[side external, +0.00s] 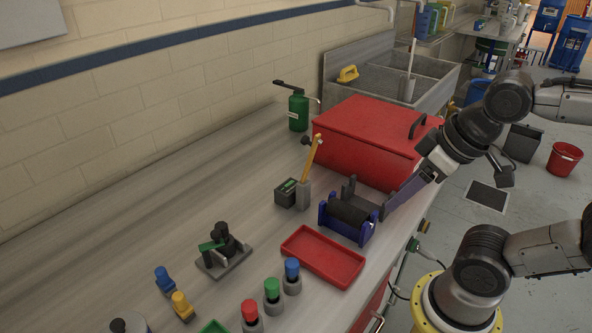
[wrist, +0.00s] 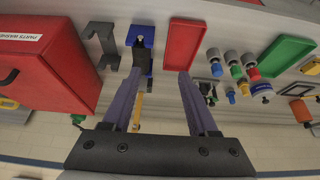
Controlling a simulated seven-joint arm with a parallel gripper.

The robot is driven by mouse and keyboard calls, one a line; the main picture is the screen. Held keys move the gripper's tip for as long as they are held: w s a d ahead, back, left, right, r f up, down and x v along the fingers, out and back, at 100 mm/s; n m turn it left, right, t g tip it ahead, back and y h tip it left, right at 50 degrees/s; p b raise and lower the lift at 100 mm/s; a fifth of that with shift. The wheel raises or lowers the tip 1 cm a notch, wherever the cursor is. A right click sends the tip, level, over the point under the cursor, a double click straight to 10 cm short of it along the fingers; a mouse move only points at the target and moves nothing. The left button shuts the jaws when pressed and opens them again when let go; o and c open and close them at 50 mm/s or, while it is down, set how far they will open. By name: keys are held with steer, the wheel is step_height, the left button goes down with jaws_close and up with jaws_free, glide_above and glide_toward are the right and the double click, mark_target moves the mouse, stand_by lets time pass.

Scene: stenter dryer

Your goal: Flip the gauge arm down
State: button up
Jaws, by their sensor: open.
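The gauge arm (side external: 313,153) is a yellow bar with a dark knob at its upper end. It stands up, slightly tilted, from a grey block (side external: 304,195) beside a small dark box with a green face (side external: 286,192). In the wrist view a yellow piece of the arm (wrist: 137,110) shows beside the left finger, partly hidden. My gripper (side external: 386,212) has purple fingers and is at the right end of a dark roller (side external: 352,209) on a blue stand (side external: 345,229), apart from the gauge arm. In the wrist view my gripper (wrist: 162,76) is open, with nothing between its fingers.
A large red box (side external: 365,140) stands behind the roller. A shallow red tray (side external: 322,256) lies in front of it. A green canister (side external: 298,110) stands near the wall. Several coloured knobs (side external: 272,289) sit at the front. The bench left of the gauge is clear.

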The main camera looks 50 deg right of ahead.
steer(key=w+r, duration=0.1)
steer(key=r, duration=0.2)
steer(key=w+r, duration=0.1)
steer(key=r, duration=0.2)
steer(key=w+r, duration=0.1)
steer(key=r, duration=0.1)
steer(key=shift+w+r, duration=0.1)
steer(key=shift+r, duration=0.3)
jaws_close()
steer(key=w+d+r+g, duration=0.1)
steer(key=w+r+g, duration=0.1)
steer(key=w+r, duration=0.7)
steer(key=w+d+f+g, duration=0.1)
steer(key=w+f, duration=0.1)
steer(key=w, duration=0.6)
steer(key=w+d+f+g, duration=0.1)
steer(key=w+d+f, duration=0.1)
steer(key=w, duration=0.6)
steer(key=shift+w+d+f, duration=0.15)
steer(key=shift+w+d, duration=0.1)
steer(key=shift+w, duration=0.1)
